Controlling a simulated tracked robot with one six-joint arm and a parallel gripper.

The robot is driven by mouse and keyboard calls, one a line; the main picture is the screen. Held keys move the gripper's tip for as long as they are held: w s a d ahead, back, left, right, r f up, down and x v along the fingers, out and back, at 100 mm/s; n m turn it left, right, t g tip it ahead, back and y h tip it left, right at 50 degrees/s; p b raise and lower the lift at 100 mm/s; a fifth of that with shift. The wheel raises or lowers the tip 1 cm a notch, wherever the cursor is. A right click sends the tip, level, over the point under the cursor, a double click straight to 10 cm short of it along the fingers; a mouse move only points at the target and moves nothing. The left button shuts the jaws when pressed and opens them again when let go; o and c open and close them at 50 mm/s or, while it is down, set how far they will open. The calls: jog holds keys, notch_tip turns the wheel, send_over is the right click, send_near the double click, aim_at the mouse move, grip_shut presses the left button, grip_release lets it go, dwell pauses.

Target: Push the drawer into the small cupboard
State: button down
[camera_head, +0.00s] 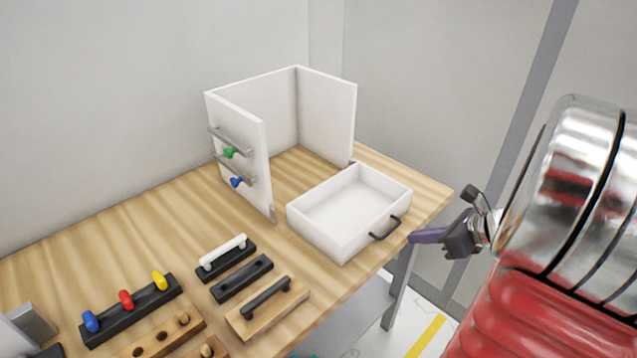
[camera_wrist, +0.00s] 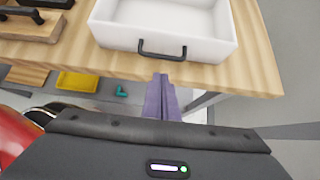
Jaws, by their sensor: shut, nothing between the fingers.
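The white drawer (camera_head: 318,238) sits on the wooden table in front of the small cupboard, outside it. Its dark handle (camera_head: 385,229) faces the table's front edge. The small cupboard (camera_head: 238,150) is white, with two side walls and a back, open at the top and towards the drawer. My gripper (camera_head: 412,237), with purple fingers, is shut and empty, just off the table edge near the handle. In the wrist view the drawer (camera_wrist: 190,48) is ahead, and the shut fingertips (camera_wrist: 160,77) lie just short of the handle (camera_wrist: 162,56). I cannot tell whether they touch.
Racks with a white handle (camera_head: 222,251), a black handle (camera_head: 266,298) and coloured knobs (camera_head: 126,299) stand at the front left. The tabletop (camera_head: 425,190) right of the drawer is clear.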

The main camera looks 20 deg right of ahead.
aim_at(328, 188)
jog(key=shift+w+a+f, duration=0.55)
jog(key=shift+w+a, duration=1.3)
jog(key=shift+w, duration=3.35)
jog(key=shift+w+a+f, duration=0.55)
jog(key=shift+w+a, duration=1.35)
jog(key=shift+w, duration=3.3)
jog(key=shift+w+a+f, duration=0.55)
jog(key=shift+w+a, duration=1.3)
jog(key=shift+w, duration=3.35)
jog(key=shift+s+d+r, duration=0.35)
jog(key=shift+s+r, duration=0.15)
jog(key=shift+s, duration=0.5)
jog(key=shift+s+d+r, duration=0.35)
jog(key=shift+s+r, duration=0.15)
jog(key=shift+s, duration=0.45)
jog(key=shift+s+d+r, duration=0.35)
jog(key=shift+s+r, duration=0.15)
jog(key=shift+s, duration=0.5)
